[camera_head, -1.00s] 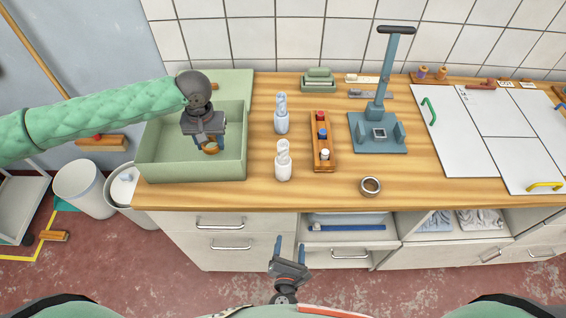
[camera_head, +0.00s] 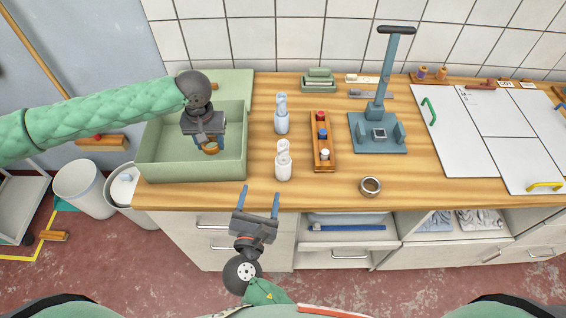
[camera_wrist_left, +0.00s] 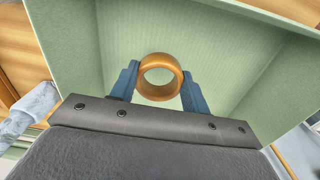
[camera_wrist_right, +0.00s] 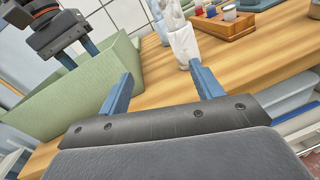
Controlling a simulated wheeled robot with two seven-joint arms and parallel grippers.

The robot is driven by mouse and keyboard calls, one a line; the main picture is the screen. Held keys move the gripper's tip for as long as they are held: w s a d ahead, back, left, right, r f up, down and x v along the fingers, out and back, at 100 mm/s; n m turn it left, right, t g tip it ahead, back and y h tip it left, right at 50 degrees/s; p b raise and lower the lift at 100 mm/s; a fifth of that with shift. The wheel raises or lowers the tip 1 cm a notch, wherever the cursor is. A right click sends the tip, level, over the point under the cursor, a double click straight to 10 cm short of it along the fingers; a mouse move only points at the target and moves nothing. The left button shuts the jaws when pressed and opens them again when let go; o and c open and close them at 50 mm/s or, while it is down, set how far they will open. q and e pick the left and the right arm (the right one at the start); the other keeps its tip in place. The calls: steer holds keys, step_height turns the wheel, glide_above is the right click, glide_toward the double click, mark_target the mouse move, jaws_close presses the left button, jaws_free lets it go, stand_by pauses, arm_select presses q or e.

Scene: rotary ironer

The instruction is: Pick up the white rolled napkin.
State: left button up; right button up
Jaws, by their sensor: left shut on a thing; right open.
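The white rolled napkin (camera_head: 283,160) stands upright near the front of the wooden counter, right of the green bin. It also shows in the right wrist view (camera_wrist_right: 184,45), beyond the fingertips. My right gripper (camera_head: 260,197) is open and empty at the counter's front edge, left of and in front of the white napkin, not touching it. My left gripper (camera_head: 210,148) is inside the green bin, shut on a copper-coloured ring (camera_wrist_left: 144,85) held between its fingertips.
A bluish rolled napkin (camera_head: 281,120) stands behind the white one. The green bin (camera_head: 190,172) is to the left. A wooden rack (camera_head: 323,165) with small coloured pieces is to the right, and a dark ring (camera_head: 370,186) lies further right. Bare counter lies around the white napkin.

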mark_target(280, 171)
steer(key=d, duration=0.1)
steer(key=w+d+n+h, duration=0.1)
steer(key=d, duration=0.1)
steer(key=shift+f, duration=0.1)
steer(key=shift+w+d+n, duration=0.1)
steer(key=shift+w+n, duration=0.1)
steer(key=shift+n, duration=0.1)
steer(key=x, duration=0.6)
steer(key=shift+d+x, duration=0.15)
steer(key=shift+x, duration=1.25)
steer(key=shift+d+x, duration=0.2)
steer(key=shift+x, duration=1.15)
steer(key=shift+s, duration=0.1)
steer(key=c, duration=1.1)
steer(key=shift+o, duration=0.2)
step_height(280, 171, up, 10)
steer(key=shift+r, duration=0.1)
